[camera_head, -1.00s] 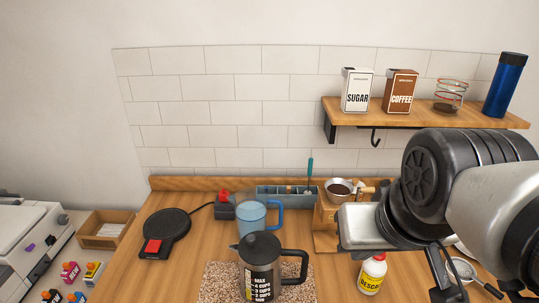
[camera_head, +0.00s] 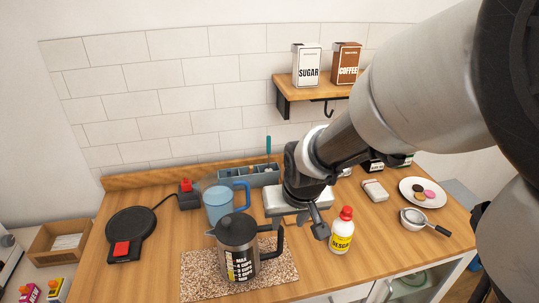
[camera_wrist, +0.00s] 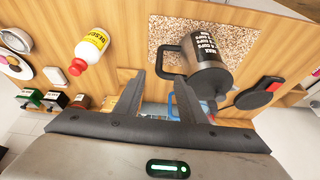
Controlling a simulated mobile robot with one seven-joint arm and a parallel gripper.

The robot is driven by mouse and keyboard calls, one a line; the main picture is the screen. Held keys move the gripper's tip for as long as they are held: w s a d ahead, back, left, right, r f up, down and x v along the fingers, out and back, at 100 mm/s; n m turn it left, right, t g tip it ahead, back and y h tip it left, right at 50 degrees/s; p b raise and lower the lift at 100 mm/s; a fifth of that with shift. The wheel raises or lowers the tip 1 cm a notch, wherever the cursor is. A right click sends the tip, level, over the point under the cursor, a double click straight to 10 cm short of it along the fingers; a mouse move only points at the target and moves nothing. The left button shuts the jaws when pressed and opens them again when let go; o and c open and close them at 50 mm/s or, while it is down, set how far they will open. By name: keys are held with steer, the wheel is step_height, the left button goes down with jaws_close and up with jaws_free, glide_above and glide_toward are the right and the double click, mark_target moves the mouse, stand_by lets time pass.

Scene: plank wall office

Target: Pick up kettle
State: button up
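The kettle (camera_head: 238,248) is a grey jug with a black lid, black handle and printed cup marks. It stands upright on a speckled mat (camera_head: 195,275), with its handle to the right. In the wrist view the kettle (camera_wrist: 207,62) is right of centre, its handle pointing left. My gripper (camera_head: 302,216) is above the counter, right of and behind the kettle in the head view. In the wrist view my gripper (camera_wrist: 159,77) is open and empty. The handle lies ahead of the gap between the fingers; no contact shows.
A blue jug (camera_head: 220,205) stands close behind the kettle. A white bottle with a red cap (camera_head: 341,232) stands right of the mat. A black hot plate (camera_head: 131,228) is at the left. A shelf (camera_head: 290,92) hangs above. Right of the bottle is a strainer (camera_head: 414,220).

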steer(key=b, duration=0.6)
glide_toward(280, 240)
steer(key=x, duration=0.5)
steer(key=shift+d, duration=0.25)
steer(key=b+x, duration=0.2)
steer(key=x, duration=0.5)
steer(key=shift+w+r+b, duration=0.1)
steer(key=shift+w+b, duration=0.05)
steer(key=shift+b, duration=0.15)
steer(key=shift+c, duration=0.2)
jaws_close()
steer(key=shift+w+a+r, duration=0.1)
steer(key=shift+r, duration=0.05)
